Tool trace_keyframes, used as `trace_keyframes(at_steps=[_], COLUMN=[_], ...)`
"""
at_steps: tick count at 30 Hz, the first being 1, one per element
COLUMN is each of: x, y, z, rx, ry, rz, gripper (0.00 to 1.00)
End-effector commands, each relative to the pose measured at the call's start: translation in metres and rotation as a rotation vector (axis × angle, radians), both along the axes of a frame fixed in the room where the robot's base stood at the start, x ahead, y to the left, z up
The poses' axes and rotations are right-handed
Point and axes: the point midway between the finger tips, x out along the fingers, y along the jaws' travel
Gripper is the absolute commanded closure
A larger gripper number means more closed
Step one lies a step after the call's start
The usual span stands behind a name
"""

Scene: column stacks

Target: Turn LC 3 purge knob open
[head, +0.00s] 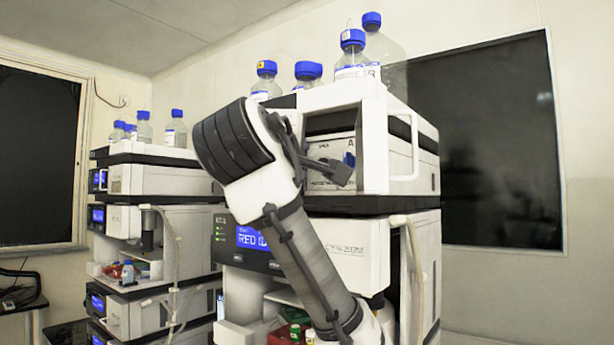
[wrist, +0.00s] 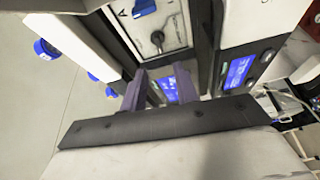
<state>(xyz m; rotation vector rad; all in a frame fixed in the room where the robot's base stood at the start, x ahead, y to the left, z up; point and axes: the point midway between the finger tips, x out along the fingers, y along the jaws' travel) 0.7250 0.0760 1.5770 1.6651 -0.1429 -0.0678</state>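A white panel with a blue knob (head: 349,159) sits in the open front bay of the near stack's top module (head: 375,125). My gripper (head: 338,173) is in front of this bay, just below and left of the blue knob in the head view. The wrist view shows the blue knob (wrist: 144,8) at the top edge, beside a letter A, with a small metal knob (wrist: 157,38) below it. My gripper (wrist: 161,86) has its two dark fingers apart with nothing between them. The fingers appear short of the panel. No label reading LC 3 is legible.
Blue-capped bottles (head: 352,58) stand on top of the near stack. The module below has a blue display (head: 250,239). A second stack (head: 150,180) with bottles stands at left. Bay walls flank the panel closely. A dark wall panel (head: 490,140) is at right.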

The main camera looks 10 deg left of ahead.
Motion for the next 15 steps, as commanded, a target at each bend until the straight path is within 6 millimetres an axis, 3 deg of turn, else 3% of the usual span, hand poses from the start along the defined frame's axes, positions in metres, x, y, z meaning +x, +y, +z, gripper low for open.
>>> trace_keyframes(at_steps=[6, 15], x=[-0.036, -0.047], y=[0.005, 0.006], z=[-0.003, -0.002], rx=[0.000, 0.000], ry=[-0.002, 0.001], rz=[0.001, 0.000], gripper=[0.70, 0.70])
